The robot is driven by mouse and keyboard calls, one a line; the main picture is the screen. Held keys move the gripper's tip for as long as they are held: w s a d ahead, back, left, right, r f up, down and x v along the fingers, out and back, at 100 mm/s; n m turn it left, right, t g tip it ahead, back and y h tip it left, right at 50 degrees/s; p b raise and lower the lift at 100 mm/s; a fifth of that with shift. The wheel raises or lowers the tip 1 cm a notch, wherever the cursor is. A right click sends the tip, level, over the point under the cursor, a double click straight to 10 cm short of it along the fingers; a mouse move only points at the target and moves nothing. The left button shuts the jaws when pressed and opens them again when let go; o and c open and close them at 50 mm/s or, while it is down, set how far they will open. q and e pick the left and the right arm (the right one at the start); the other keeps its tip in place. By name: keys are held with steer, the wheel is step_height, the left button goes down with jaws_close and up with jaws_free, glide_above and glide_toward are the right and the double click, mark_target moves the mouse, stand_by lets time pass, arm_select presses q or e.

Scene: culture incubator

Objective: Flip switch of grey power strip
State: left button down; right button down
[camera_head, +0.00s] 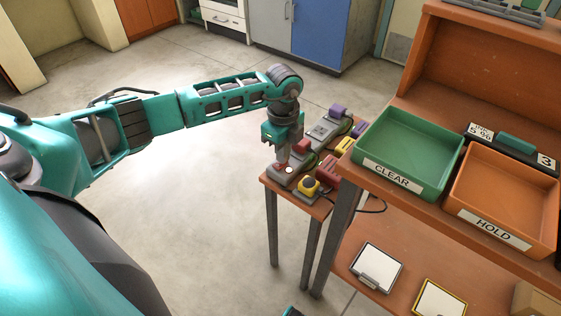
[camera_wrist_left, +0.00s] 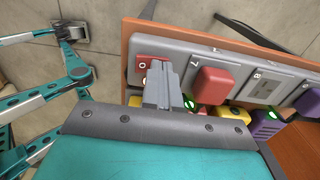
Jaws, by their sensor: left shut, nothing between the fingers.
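The grey power strip (camera_wrist_left: 230,62) lies along a small wooden side table. It also shows in the head view (camera_head: 317,137). Its red switch (camera_wrist_left: 147,64) is at the strip's near end. My left gripper (camera_wrist_left: 158,75) is shut and empty, with its fingertips right at the red switch and covering part of it. I cannot tell whether they touch it. In the head view the left gripper (camera_head: 283,163) points down over the near end of the strip. A red plug (camera_wrist_left: 213,88) sits in the strip beside the fingers.
To the right stands a larger bench with a green CLEAR tray (camera_head: 409,140) and an orange HOLD tray (camera_head: 503,190). The floor left of the table is open.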

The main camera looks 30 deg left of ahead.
arm_select(q)
steer(key=shift+r+p, duration=1.3)
steer(key=shift+p, duration=0.05)
steer(key=shift+r+p, duration=0.65)
step_height(320, 180, up, 3)
steer(key=p, duration=0.2)
steer(key=shift+p, duration=0.4)
